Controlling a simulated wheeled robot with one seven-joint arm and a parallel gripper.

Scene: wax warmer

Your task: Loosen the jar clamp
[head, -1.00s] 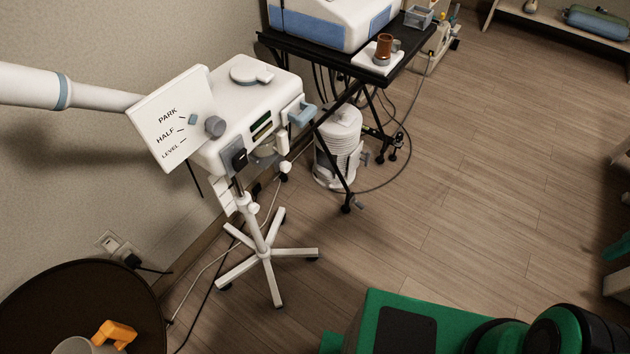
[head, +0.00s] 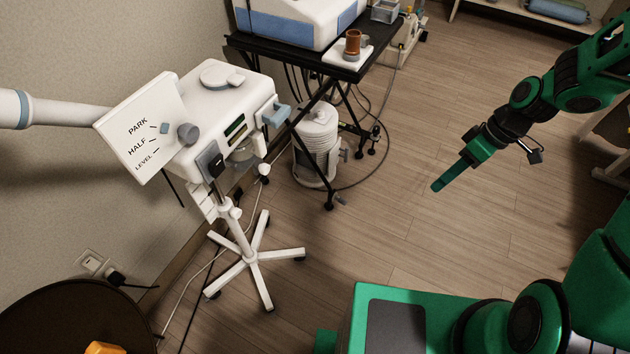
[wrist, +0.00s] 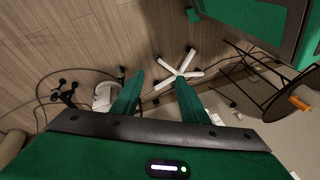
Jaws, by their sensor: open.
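The white wax warmer (head: 222,90) stands on a pole with a wheeled base, left of centre in the head view. A jar (head: 241,152) hangs beneath its box, partly hidden, and a blue-grey lever (head: 275,115) sticks out at its right side. I cannot tell which part is the jar clamp. My gripper (head: 440,186) is to the right over bare floor, well apart from the warmer. In the wrist view my gripper (wrist: 160,98) is open and empty, with the white wheeled base (wrist: 178,74) beyond the fingers.
A sign plate (head: 145,130) reading PARK, HALF, LEVEL has a grey knob at the warmer's left. A black cart (head: 330,69) carries a white-blue machine (head: 300,20) and a brown cup (head: 353,43). A dark round table (head: 60,315) is at lower left. Open floor (head: 410,240) lies between.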

